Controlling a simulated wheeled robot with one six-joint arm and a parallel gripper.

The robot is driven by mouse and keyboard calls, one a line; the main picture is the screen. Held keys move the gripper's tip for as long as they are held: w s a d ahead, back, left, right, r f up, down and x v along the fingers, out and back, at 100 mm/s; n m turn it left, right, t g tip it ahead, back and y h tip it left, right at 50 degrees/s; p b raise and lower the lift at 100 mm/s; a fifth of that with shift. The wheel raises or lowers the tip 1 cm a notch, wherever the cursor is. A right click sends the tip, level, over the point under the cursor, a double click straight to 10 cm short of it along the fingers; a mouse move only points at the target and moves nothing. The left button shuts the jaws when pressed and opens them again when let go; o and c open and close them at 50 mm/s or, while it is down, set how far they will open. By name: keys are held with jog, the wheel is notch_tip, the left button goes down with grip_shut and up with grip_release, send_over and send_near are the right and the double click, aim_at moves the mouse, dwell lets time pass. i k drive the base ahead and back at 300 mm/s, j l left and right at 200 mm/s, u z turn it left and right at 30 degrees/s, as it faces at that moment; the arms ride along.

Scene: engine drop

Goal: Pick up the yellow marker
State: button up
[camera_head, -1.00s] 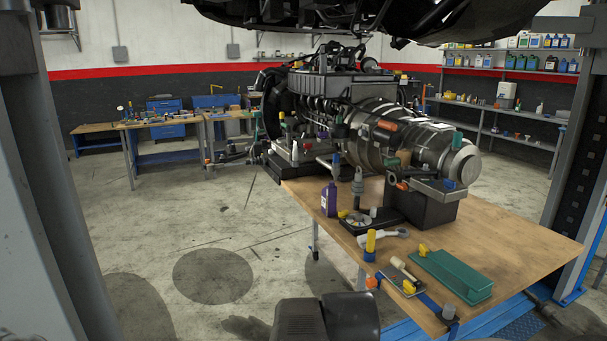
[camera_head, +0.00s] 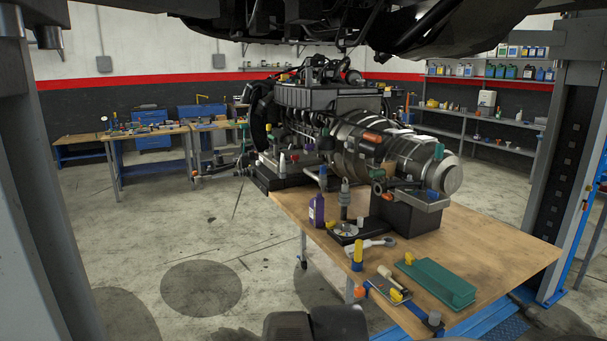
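A yellow upright cylinder with a dark blue lower end (camera_head: 357,255) stands near the left front edge of the wooden table (camera_head: 500,265). It looks most like the yellow marker. Smaller yellow pieces lie nearby: one by the green tray (camera_head: 409,258), one at the front of a small flat plate (camera_head: 397,295), and one by the purple bottle (camera_head: 329,224). They are too small to name surely. My gripper does not show; only dark rounded parts, probably of my own arm, show at the bottom edge.
An engine (camera_head: 330,120) with a large metal gearbox fills the back of the table. A purple bottle (camera_head: 316,210), a silver wrench (camera_head: 370,243), a green tray (camera_head: 437,284) and a blue strip (camera_head: 415,310) are near the yellow cylinder. The table's right part is bare.

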aim_at(359, 244)
jog(key=i+l, duration=0.3)
jog(key=i, duration=0.15)
jog(key=i+l+u, duration=0.1)
jog(key=i+l, duration=0.15)
jog(key=i, duration=0.2)
jog(key=i+l, duration=0.3)
jog(key=i, duration=0.15)
